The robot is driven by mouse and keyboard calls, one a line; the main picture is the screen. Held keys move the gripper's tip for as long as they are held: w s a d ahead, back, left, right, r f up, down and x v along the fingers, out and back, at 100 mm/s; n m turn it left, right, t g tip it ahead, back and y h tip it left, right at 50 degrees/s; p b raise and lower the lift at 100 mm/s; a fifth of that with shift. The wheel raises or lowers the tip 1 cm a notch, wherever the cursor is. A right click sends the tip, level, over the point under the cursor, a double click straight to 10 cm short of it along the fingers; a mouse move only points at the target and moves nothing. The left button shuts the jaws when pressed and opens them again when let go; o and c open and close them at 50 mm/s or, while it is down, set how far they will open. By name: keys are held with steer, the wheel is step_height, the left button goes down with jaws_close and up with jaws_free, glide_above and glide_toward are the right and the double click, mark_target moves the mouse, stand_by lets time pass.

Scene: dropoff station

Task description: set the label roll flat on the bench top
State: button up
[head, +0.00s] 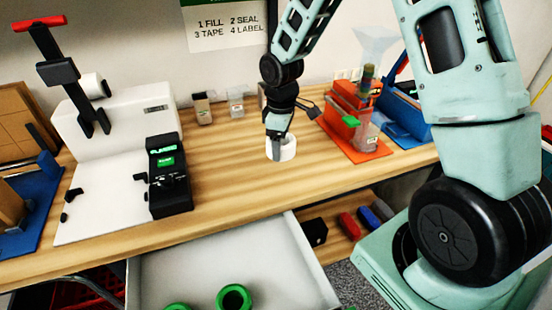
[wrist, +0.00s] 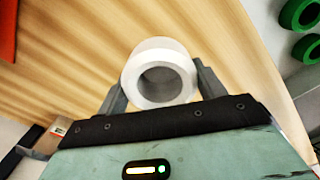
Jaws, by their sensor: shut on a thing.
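The label roll is a white ring with a hollow core. In the head view the label roll (head: 288,151) is at the middle of the wooden bench top (head: 230,165), near its front edge. My gripper (head: 277,146) points down and is shut on it. In the wrist view the label roll (wrist: 158,52) sits between the two grey fingers of my gripper (wrist: 160,80), its open core facing the camera. I cannot tell whether its underside touches the wood.
An open drawer (head: 205,262) with green rolls (head: 234,298) juts out below the bench front. A white label machine (head: 115,120) and a black terminal (head: 168,175) stand left. An orange tray (head: 355,148) with a funnel stand is right. Bare wood surrounds the roll.

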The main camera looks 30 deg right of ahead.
mark_target(281, 167)
steer(key=shift+f, duration=2.85)
steer(key=shift+f, duration=0.15)
steer(key=o, duration=1.2)
steer(key=shift+o, duration=0.2)
step_height(281, 167, up, 12)
steer(key=shift+f+b, duration=0.1)
steer(key=shift+b, duration=0.25)
steer(key=s+a+r, duration=0.3)
steer(key=s+a, duration=0.3)
steer(key=a, duration=0.3)
steer(key=s+a+r, duration=0.1)
steer(key=s+a, duration=0.2)
steer(key=s, duration=0.3)
steer(key=s+a+r, duration=0.1)
steer(key=s+a, duration=0.3)
steer(key=s, duration=0.3)
steer(key=s+a+r+m, duration=0.1)
steer(key=s+a, duration=0.2)
steer(key=s, duration=0.4)
steer(key=shift+s+a+y, duration=0.15)
steer(key=shift+s+y, duration=0.1)
steer(key=shift+y, duration=0.05)
